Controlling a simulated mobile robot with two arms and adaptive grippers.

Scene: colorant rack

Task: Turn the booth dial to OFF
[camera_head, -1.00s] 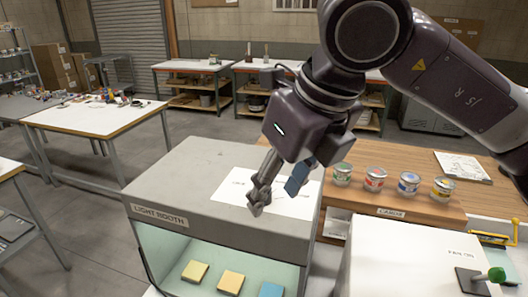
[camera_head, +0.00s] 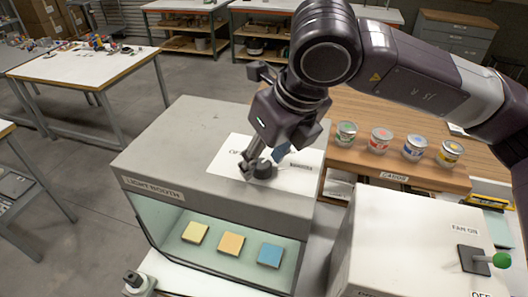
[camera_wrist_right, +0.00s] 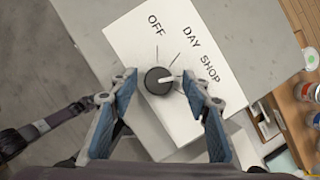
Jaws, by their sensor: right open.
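The booth dial (camera_wrist_right: 158,80) is a dark round knob with a pale pointer, on a white label sheet (camera_wrist_right: 130,40) marked OFF, DAY and SHOP. Its pointer aims right in the right wrist view, toward the SHOP side and away from OFF. The sheet lies on top of the grey light booth (camera_head: 165,140). My right gripper (camera_head: 262,162) is over the dial, partly hiding it in the head view. Its blue-padded fingers are open, one on each side of the knob; contact is unclear. I do not see my left gripper.
Yellow, orange and blue tiles (camera_head: 231,243) lie inside the booth. Several paint cans (camera_head: 381,140) stand on a wooden shelf to the right. A white box (camera_head: 400,235) labelled FAN ON has a green-knobbed lever (camera_head: 501,260). A worktable (camera_head: 85,65) stands at the left.

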